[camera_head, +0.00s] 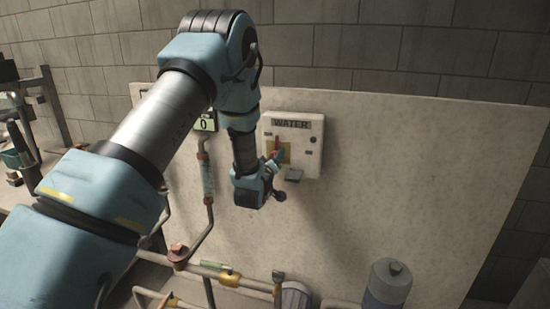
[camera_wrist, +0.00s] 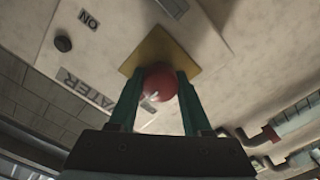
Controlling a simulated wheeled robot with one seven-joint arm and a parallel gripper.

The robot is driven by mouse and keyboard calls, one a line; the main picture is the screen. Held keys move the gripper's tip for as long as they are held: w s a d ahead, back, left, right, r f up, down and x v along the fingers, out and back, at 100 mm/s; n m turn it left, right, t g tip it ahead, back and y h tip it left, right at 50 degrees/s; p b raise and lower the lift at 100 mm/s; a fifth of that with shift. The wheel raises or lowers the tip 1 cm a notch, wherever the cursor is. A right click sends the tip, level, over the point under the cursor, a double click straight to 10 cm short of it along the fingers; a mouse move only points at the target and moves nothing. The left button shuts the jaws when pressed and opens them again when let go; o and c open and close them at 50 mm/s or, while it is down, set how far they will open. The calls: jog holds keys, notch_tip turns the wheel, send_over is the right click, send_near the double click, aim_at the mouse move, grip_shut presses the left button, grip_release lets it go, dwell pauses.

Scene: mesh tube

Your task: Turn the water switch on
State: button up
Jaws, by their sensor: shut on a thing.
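The water switch box is a pale panel (camera_head: 309,138) marked WATER, mounted on the speckled board; it also fills the upper part of the wrist view (camera_wrist: 108,50). Its red switch handle (camera_head: 277,144) shows in the wrist view as a rounded red knob (camera_wrist: 160,84) in front of a yellow square plate (camera_wrist: 160,50). My gripper (camera_head: 275,158) is at the front of the box. In the wrist view its two green fingers (camera_wrist: 158,78) stand either side of the red knob, shut on it. An ON label (camera_wrist: 88,19) is on the panel. The handle's exact angle is unclear.
A small display reading 0 (camera_head: 205,122) and a vertical pipe (camera_head: 208,180) are left of the box. Pipes with a green-and-yellow valve (camera_head: 218,267) and a blue-grey cylinder (camera_head: 388,285) stand below. The board (camera_head: 430,190) is bare to the right.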

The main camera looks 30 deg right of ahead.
grip_shut()
jog(key=shift+f+m+b, duration=0.1)
jog(key=shift+m+b, duration=0.2)
jog(key=shift+b, duration=0.15)
jog(key=shift+f+m+b, duration=0.15)
jog(key=shift+m+b, duration=0.35)
jog(key=shift+b, duration=0.4)
jog(key=m+b, duration=0.2)
jog(key=b, duration=0.1)
jog(key=shift+b, duration=0.35)
jog(key=m+b, duration=0.5)
jog(key=b, duration=0.1)
jog(key=shift+m+b, duration=0.4)
jog(key=m+b, duration=0.4)
jog(key=shift+s+d+m, duration=0.1)
jog(key=shift+m, duration=0.2)
jog(key=shift+r+m+b, duration=0.2)
jog(key=shift+m+b, duration=1.6)
jog(key=shift+m, duration=0.2)
